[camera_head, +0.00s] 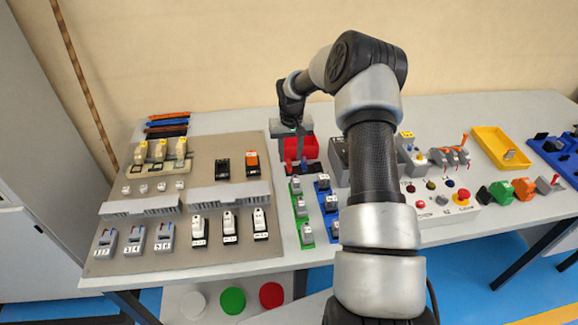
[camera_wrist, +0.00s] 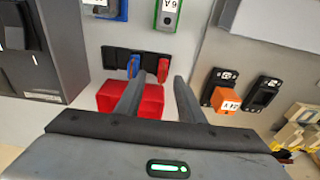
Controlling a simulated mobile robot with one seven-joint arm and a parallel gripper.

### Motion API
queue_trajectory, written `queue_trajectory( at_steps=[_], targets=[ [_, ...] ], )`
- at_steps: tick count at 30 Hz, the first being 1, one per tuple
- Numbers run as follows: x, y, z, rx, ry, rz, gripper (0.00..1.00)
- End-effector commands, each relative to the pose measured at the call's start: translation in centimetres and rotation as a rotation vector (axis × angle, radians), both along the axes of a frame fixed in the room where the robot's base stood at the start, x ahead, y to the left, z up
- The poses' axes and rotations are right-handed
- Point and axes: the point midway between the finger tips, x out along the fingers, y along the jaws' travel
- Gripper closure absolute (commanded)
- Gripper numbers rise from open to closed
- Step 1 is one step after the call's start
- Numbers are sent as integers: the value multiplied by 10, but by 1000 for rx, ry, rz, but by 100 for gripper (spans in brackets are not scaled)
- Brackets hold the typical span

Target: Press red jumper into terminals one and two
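The red jumper (camera_wrist: 163,70) stands upright in a black holder (camera_wrist: 150,62), next to a blue jumper (camera_wrist: 133,65). In the head view the red jumper (camera_head: 304,163) is small, at the front of the red bin. My gripper (camera_wrist: 160,78) is open and empty, with its two fingers apart and pointing toward the holder. The red jumper lies between the fingertip lines, apart from the fingers as far as I can tell. In the head view my gripper (camera_head: 291,128) hangs over the back of the red bin. I cannot tell which terminals are one and two.
A red bin (camera_wrist: 150,101) is beside the holder. Green and blue rail parts (camera_head: 327,195) stand in front of it. A grey panel (camera_head: 180,205) with terminals and breakers lies left. A dark grey box (camera_head: 340,160) stands close on the right.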

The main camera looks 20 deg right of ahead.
Motion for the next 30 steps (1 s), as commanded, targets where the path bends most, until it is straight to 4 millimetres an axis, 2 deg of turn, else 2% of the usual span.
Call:
queue_trajectory(
  at_steps=[3,6,15,22,30],
  targets=[
    [-1,5,-20,1,3,1,65],
    [1,4,-32,2,3,-1,65],
    [3,3,-37,0,0,-1,65],
    [2,3,-37,0,1,0,100],
    [3,3,-36,0,0,0,100]
  ],
)
